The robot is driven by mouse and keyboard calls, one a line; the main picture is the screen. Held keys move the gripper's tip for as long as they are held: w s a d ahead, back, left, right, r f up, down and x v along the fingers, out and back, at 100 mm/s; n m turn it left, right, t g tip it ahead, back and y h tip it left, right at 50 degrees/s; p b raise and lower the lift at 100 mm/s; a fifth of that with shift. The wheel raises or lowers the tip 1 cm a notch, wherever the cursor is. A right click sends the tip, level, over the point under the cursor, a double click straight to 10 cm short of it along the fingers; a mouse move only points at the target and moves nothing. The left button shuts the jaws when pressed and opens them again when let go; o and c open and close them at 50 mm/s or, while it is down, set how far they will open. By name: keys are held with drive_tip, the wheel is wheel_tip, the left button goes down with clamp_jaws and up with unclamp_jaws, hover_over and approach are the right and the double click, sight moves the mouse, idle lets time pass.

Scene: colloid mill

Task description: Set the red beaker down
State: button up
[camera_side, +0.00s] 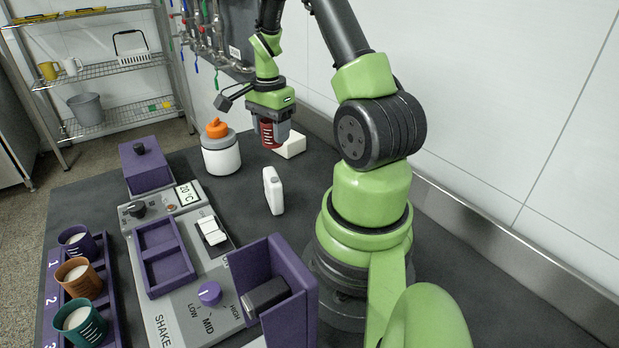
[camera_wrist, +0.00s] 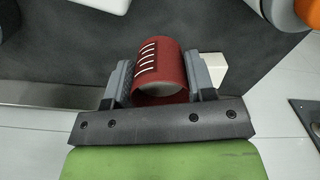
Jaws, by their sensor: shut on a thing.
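The red beaker (camera_side: 268,134) is between the fingers of my gripper (camera_side: 271,128) at the back of the dark table, beside the white jar with the orange cap. In the wrist view the red beaker (camera_wrist: 160,68) has white marks on its side, and a pale inside shows at its near end. My gripper (camera_wrist: 160,80) is shut on it, one grey finger on each side. In the side view the beaker appears to be above the table; the gap under it is hard to judge.
A white block (camera_side: 291,145) lies just right of the beaker. The white jar (camera_side: 221,155) stands left, a white bottle (camera_side: 273,190) in front. The shaker panel (camera_side: 180,300) and a purple rack (camera_side: 110,322) with three cups are at front left. Dark table shows between jar and bottle.

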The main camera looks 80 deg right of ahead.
sight(311, 178)
drive_tip(key=s+d+m, duration=0.3)
drive_tip(key=s, duration=0.5)
wheel_tip(311, 178, down, 10)
drive_tip(key=shift+w+d, duration=0.1)
drive_tip(key=shift+d, duration=0.05)
drive_tip(key=shift+f, duration=0.15)
drive_tip(key=o, duration=0.9)
